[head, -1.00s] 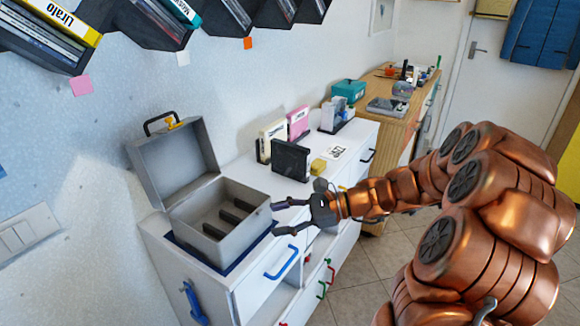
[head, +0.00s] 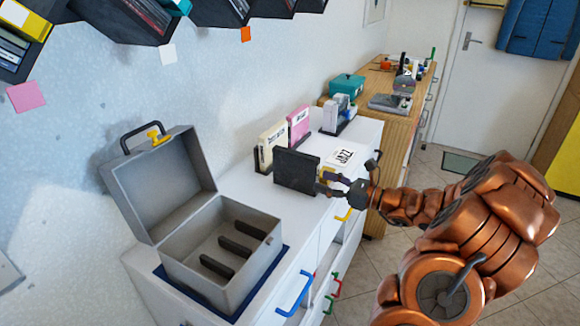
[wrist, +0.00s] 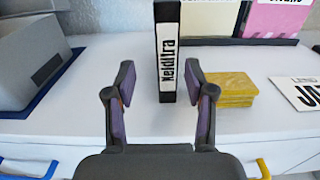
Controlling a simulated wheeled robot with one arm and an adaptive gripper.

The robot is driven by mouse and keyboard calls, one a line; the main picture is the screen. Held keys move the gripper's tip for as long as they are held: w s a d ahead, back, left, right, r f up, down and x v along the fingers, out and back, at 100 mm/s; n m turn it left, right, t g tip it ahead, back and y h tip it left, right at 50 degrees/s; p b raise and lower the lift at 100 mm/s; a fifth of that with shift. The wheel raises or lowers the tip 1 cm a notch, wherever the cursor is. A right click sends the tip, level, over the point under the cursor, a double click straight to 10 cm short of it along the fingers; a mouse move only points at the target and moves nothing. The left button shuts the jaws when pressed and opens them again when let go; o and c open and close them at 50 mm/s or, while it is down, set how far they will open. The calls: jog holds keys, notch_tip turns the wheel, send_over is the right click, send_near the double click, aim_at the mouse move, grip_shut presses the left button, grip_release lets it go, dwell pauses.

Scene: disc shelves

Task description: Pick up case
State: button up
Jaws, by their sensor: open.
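A black case (head: 297,171) stands upright on the white cabinet top in the head view. In the wrist view its narrow spine, with a white lettered label (wrist: 167,58), faces me. My gripper (wrist: 158,88) is open, with one finger on each side of the spine's lower part as seen from the wrist. I cannot tell how far the case reaches between the fingers, and I see no grip on it. In the head view my gripper (head: 328,182) is at the right edge of the case.
An open grey box (head: 176,250) with dark slots sits on a blue mat at the near left. A cream case (head: 272,143) and a pink case (head: 299,124) stand behind the black one. A yellow stack (wrist: 228,88) and a lettered white card (head: 344,157) lie to the right.

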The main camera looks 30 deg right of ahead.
aim_at(306, 173)
jog(key=x, duration=0.5)
jog(key=shift+w+d+r+p, duration=0.3)
jog(key=shift+w+p, duration=0.05)
jog(key=shift+p, duration=0.05)
jog(key=shift+x, duration=0.8)
jog(key=shift+s, duration=0.1)
jog(key=shift+f, duration=0.1)
grip_shut()
